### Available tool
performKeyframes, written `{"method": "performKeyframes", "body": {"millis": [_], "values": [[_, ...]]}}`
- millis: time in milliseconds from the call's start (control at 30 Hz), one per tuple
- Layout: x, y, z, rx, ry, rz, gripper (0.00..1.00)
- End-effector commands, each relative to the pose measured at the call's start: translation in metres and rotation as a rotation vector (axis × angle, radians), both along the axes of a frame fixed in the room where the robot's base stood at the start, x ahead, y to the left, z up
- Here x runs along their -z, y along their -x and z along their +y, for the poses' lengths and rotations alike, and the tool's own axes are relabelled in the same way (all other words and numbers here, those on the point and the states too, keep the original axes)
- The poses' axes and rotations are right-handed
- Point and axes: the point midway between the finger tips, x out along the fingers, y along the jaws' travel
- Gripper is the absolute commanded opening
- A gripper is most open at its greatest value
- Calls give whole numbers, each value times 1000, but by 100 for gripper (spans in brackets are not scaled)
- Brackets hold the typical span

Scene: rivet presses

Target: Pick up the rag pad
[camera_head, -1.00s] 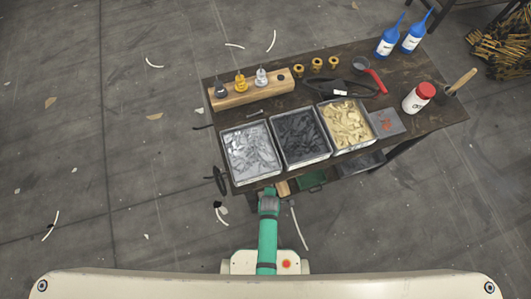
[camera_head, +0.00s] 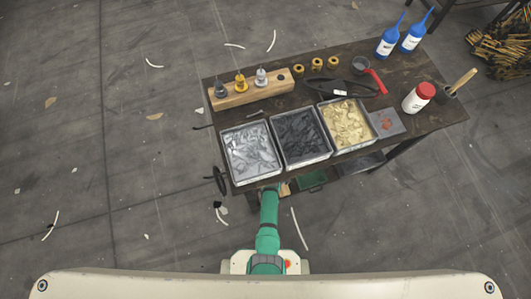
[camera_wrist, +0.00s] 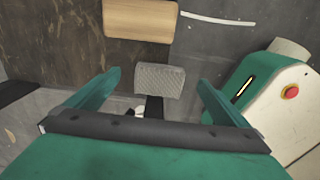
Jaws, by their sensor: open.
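A grey, finely textured pad (camera_wrist: 160,80) shows in the wrist view, ahead of and between my fingers; it may be the rag pad. A short dark piece shows just below it. My gripper (camera_wrist: 156,82) is open, with one green finger on each side and nothing held. In the head view my green arm reaches the table's near edge, and the gripper is hidden there. A flat grey square with a reddish patch (camera_head: 387,123) lies on the table right of the trays; I cannot tell if it is a rag.
A wooden block (camera_wrist: 139,20) lies just beyond the grey pad. The dark table (camera_head: 420,120) carries a silver tray (camera_head: 228,164), a black tray (camera_head: 279,146), a tan tray (camera_head: 325,124), bottles and a tool block. A green box (camera_head: 311,180) sits low beneath the near edge.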

Motion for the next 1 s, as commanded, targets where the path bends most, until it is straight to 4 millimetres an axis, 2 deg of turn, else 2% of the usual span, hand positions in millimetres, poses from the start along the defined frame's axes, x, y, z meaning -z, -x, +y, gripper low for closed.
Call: {"method": "performKeyframes", "body": {"millis": [167, 600, 1000], "values": [[6, 1, 1, 0, -1, 1, 100], [46, 2, 4, 0, 0, 2, 100], [54, 2, 4, 0, 0, 0, 100]]}}
